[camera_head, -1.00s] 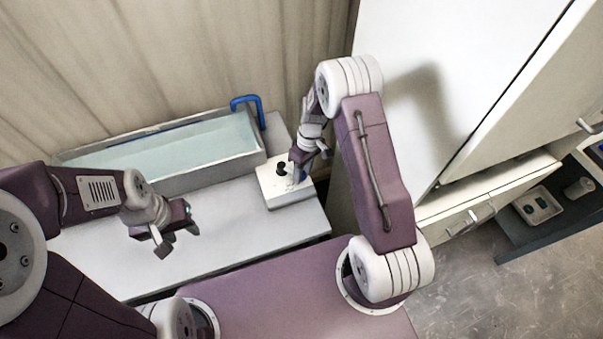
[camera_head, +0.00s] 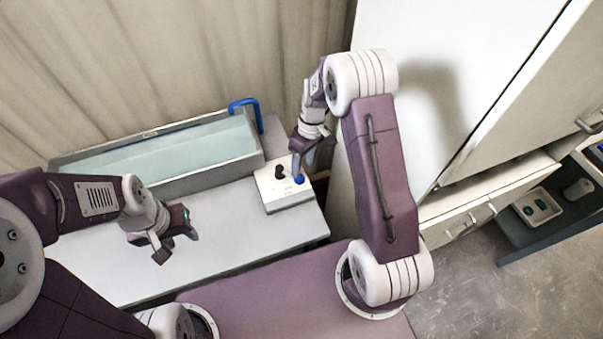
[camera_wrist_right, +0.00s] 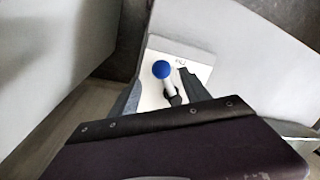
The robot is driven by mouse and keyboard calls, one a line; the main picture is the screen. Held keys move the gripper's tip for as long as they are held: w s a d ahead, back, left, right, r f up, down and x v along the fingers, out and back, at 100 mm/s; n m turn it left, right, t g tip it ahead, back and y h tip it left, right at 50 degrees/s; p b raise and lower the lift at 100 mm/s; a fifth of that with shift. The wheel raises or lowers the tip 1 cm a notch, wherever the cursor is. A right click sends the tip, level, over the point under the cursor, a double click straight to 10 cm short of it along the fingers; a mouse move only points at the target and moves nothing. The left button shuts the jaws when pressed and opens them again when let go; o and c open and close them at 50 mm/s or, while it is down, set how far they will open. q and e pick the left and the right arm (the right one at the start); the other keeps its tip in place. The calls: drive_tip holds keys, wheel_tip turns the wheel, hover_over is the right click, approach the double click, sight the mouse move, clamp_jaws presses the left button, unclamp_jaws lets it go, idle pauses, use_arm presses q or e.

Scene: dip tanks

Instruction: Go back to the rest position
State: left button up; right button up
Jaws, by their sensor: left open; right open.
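My left gripper (camera_head: 176,238) is open and empty above the white table at the left. My right gripper (camera_head: 303,165) is open and above the white control box (camera_head: 283,196). The box carries a black knob (camera_head: 280,172) and a blue ball-topped lever (camera_head: 299,179). The right fingertips are partly hidden in the head view.
A metal tank (camera_head: 210,180) of pale liquid with a blue handle (camera_head: 245,104) stands at the back of the white table (camera_head: 200,262). A white cabinet (camera_head: 440,80) rises close to my right arm. A dark bench (camera_head: 548,228) with a small tray (camera_head: 538,207) is at the far right.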

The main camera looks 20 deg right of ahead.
drive_tip(key=r, duration=0.3)
drive_tip(key=shift+w+d+r, duration=0.15)
drive_tip(key=shift+d+r, duration=0.1)
drive_tip(key=shift+d, duration=0.05)
drive_tip(key=s+a+r+t, duration=0.1)
drive_tip(key=s+a+r, duration=0.1)
drive_tip(key=s+r, duration=0.45)
drive_tip(key=s+d+f+m+t+h, duration=0.1)
drive_tip(key=s+f+m, duration=0.1)
drive_tip(key=s+m, duration=0.4)
drive_tip(key=s, duration=0.3)
drive_tip(key=shift+s+d+f+m+h, duration=0.15)
drive_tip(key=shift+d+f+m+h, duration=0.1)
drive_tip(key=shift+f+m+h, duration=0.1)
